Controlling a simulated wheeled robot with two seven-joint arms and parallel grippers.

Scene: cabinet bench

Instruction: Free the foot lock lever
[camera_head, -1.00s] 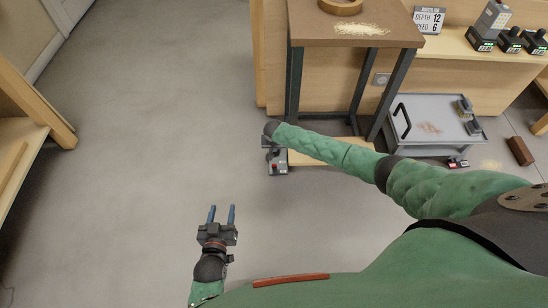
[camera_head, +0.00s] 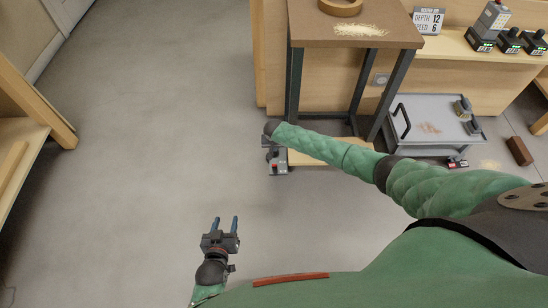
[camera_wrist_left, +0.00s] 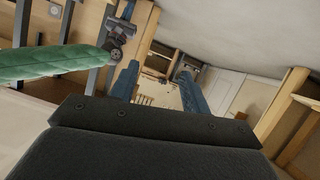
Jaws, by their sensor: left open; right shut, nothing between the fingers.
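A small red and black part (camera_head: 457,162), which may be the foot lock lever, is at the front lower edge of the grey cart (camera_head: 400,145); it is too small to make out fully. My left gripper (camera_head: 226,220) is open and empty over bare floor, well left of the cart. Its two blue fingers stand apart in the left wrist view (camera_wrist_left: 158,72). My right arm reaches left across the view, and my right gripper (camera_head: 277,163) is beside the table's low wooden shelf, left of the cart. It is shut and empty, its fingertips hard to make out.
A brown-topped table (camera_head: 350,32) with dark legs stands left of the cart. A brown block (camera_head: 519,151) lies on the floor at right. A wooden bench (camera_head: 30,125) is at far left. Floor (camera_head: 150,150) between is clear.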

